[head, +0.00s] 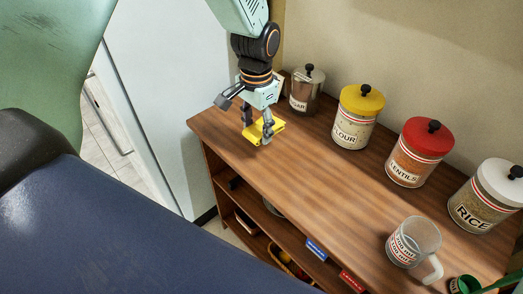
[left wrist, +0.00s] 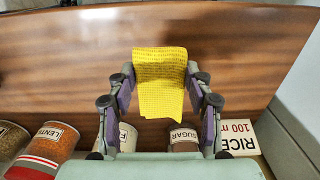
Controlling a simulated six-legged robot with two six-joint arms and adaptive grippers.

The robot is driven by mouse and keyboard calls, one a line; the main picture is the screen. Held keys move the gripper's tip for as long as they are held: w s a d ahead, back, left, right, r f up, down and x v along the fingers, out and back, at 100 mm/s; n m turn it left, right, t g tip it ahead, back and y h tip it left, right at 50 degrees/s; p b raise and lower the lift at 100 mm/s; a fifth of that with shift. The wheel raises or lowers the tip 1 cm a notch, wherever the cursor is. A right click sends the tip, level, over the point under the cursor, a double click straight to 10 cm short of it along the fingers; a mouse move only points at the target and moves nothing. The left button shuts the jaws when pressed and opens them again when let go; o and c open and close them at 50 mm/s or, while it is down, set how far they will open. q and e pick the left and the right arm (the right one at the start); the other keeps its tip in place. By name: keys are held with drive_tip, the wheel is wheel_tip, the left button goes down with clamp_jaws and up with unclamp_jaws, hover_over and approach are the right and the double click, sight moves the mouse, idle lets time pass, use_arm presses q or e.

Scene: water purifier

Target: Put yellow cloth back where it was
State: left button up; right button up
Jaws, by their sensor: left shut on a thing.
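The yellow cloth (head: 256,131) is held in my left gripper (head: 258,124) at the far left end of the wooden counter. In the left wrist view the folded cloth (left wrist: 160,80) sits between the two fingers of my left gripper (left wrist: 160,88), with the wooden surface behind it. The gripper is shut on the cloth. I cannot tell whether the cloth touches the counter. My right gripper is not in view.
The wooden counter (head: 300,170) has a sugar jar (head: 304,92), a flour jar (head: 356,120), a lentils jar (head: 415,155) and a rice jar (head: 484,198) along the wall. A glass mug (head: 413,243) stands near the front right. The middle of the counter is clear.

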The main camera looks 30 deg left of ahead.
sight(257, 158)
use_arm(q)
wheel_tip(257, 158, down, 7)
drive_tip(key=shift+a+r, duration=0.1)
drive_tip(key=shift+a, duration=0.05)
drive_tip(key=shift+d+f, duration=0.2)
drive_tip(key=shift+f, duration=0.2)
drive_tip(key=shift+a+f, duration=0.1)
drive_tip(key=shift+a, duration=0.1)
drive_tip(key=shift+d+f, duration=0.1)
drive_tip(key=shift+f, duration=0.2)
drive_tip(key=o, duration=0.8)
drive_tip(key=shift+c, duration=0.2)
